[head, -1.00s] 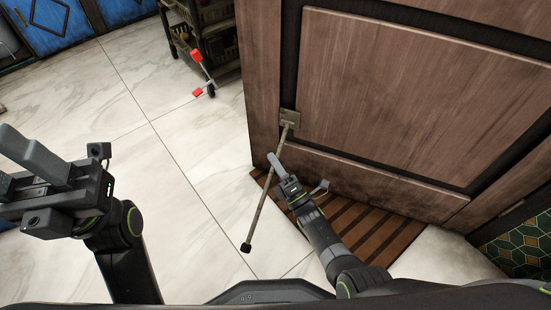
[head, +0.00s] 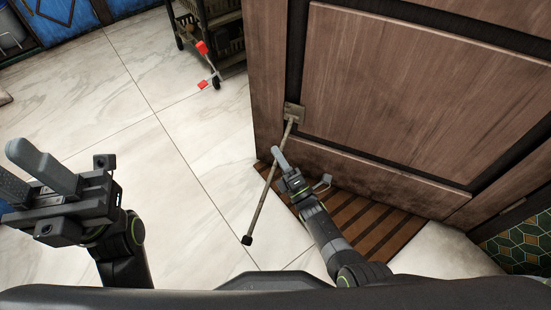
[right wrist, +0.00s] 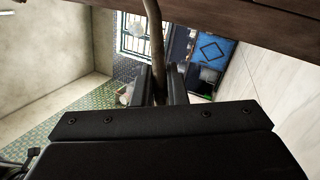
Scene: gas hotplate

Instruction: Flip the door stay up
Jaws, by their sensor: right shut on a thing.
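The door stay is a thin metal rod (head: 264,198) hinged at a square plate (head: 293,113) on the lower edge of the brown door (head: 390,95). It slants down to the left and ends in a black rubber tip (head: 247,240) near the floor. My right gripper (head: 279,160) is shut on the rod in its upper part, below the plate. In the right wrist view the rod (right wrist: 154,35) runs down between the two fingers (right wrist: 160,88). My left gripper (head: 32,172) is at the left, open and empty, away from the door.
A brown slatted mat (head: 350,222) lies on the floor under the door. The pale tiled floor (head: 180,150) to the left is clear.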

